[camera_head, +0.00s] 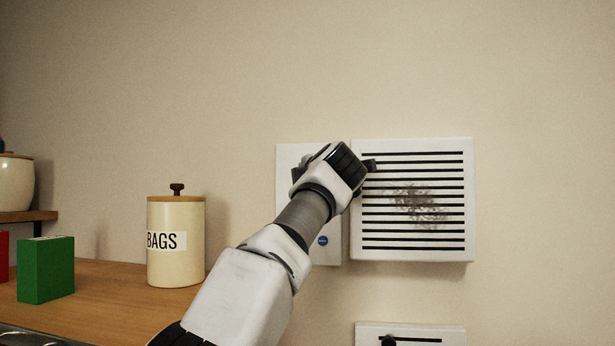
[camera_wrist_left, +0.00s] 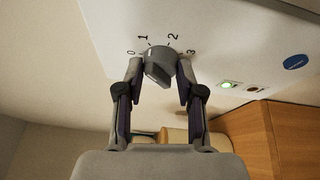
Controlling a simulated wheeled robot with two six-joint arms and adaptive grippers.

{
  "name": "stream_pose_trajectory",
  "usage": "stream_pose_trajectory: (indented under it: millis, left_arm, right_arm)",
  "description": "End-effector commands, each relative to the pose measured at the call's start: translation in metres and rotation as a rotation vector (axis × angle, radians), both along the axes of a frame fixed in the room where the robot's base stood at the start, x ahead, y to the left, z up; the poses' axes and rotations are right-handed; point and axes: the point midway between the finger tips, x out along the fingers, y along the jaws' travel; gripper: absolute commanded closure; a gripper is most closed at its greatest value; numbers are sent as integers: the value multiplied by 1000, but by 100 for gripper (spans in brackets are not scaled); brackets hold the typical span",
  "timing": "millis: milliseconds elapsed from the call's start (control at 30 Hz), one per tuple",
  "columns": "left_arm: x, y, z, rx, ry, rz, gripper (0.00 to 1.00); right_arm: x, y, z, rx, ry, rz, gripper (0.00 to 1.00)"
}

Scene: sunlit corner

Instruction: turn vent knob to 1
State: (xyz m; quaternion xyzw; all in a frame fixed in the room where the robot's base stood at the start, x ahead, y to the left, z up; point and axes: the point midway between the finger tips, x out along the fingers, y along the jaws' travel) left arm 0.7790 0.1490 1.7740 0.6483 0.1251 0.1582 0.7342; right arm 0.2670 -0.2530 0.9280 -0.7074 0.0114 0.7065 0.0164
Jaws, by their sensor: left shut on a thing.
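The vent control panel (camera_head: 288,222) is a white plate on the wall, left of the slatted vent (camera_head: 412,248). In the left wrist view, the grey round vent knob (camera_wrist_left: 160,62) has a raised grip bar. The marks 0, 1, 2 and 3 run around it on the panel (camera_wrist_left: 213,28). I cannot tell exactly which mark the knob points to. My left gripper (camera_wrist_left: 158,72) is shut on the knob, a finger on each side. In the head view, my left gripper (camera_head: 335,170) hides the knob. My right gripper is not in view.
A green light (camera_wrist_left: 226,84) and a blue round sticker (camera_wrist_left: 295,62) are on the panel. A BAGS canister (camera_head: 175,265), a green box (camera_head: 46,270) and a red box (camera_head: 3,256) stand on the wooden counter (camera_head: 110,290). Another white panel (camera_head: 440,335) is below the vent.

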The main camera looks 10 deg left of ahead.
Motion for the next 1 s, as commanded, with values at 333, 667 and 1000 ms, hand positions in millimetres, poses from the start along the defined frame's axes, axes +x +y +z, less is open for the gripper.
stream_pose_trajectory:
  millis: [333, 667, 1000]
  left_arm:
    - [-1, 0, 5, 2, -9, -2, 38]
    - [0, 0, 1, 1, -3, -1, 37]
    - [0, 0, 3, 55, -4, 6, 37]
  right_arm:
    - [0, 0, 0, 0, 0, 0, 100]
    - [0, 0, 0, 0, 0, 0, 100]
    - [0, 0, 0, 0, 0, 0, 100]
